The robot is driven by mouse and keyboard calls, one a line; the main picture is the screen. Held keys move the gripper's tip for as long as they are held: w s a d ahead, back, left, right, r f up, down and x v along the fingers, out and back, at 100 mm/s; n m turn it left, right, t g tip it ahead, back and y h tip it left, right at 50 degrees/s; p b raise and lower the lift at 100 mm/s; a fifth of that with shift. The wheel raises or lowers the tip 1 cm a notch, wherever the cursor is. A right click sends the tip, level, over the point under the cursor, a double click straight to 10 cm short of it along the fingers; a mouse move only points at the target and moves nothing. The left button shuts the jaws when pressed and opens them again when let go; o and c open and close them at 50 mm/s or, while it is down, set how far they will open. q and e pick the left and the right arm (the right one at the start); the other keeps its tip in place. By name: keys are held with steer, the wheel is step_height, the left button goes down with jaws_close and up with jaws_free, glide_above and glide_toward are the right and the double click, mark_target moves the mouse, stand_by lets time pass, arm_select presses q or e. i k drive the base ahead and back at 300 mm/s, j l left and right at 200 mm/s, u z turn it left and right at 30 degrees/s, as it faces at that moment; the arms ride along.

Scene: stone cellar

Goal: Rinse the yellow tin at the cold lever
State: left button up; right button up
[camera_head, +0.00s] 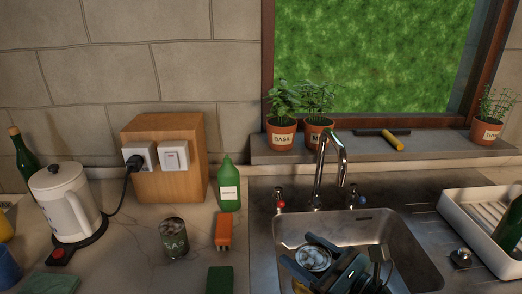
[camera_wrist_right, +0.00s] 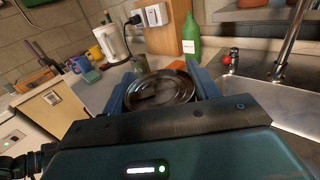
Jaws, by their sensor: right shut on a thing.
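My right gripper (camera_head: 306,255) is shut on a tin (camera_head: 313,259), held over the sink basin near its front left. Its round metal end faces up in the head view, and it also shows between the fingers in the right wrist view (camera_wrist_right: 160,92). The tin's side is mostly hidden; a small yellow patch shows below it. The chrome tap (camera_head: 330,165) stands behind the basin, its spout above and beyond the tin. The blue-marked cold lever (camera_head: 354,198) is right of the tap, the red-marked lever (camera_head: 280,203) left. No running water is visible. My left gripper is out of view.
The sink rim (camera_head: 262,245) borders the counter. A white dish rack (camera_head: 459,207) stands at right.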

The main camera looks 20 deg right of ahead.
mark_target(353, 188)
steer(key=k+l+z, duration=0.15)
steer(key=l+z, duration=0.25)
steer(key=l, duration=0.75)
steer(key=l+z, duration=0.35)
steer(key=l, duration=0.75)
